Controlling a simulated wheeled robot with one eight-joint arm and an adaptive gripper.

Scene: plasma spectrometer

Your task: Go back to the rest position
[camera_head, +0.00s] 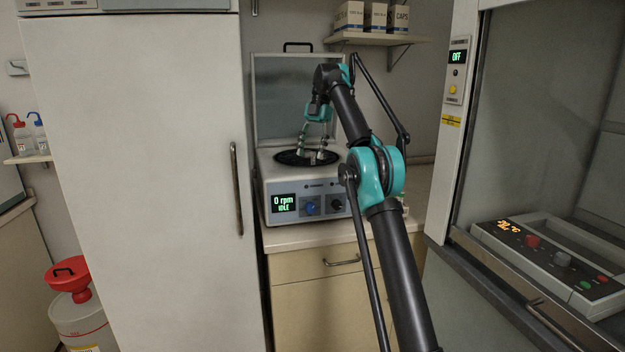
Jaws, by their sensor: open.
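My gripper (312,156) points down over the dark round rotor of a white centrifuge (281,180). Its fingers are apart and I see nothing clear between them. The fingertips are close to the rotor; whether they touch it I cannot tell. The centrifuge lid (283,100) stands raised behind the gripper. The display (284,203) reads 0 rpm IDLE. My arm reaches forward from the lower right and hides the right part of the centrifuge.
A tall white cabinet (140,180) stands close on the left. A fume hood (545,130) with a control box (555,265) is on the right. The counter (290,238) carries the centrifuge. A wall shelf (375,39) with boxes hangs above. A red-topped container (78,315) stands lower left.

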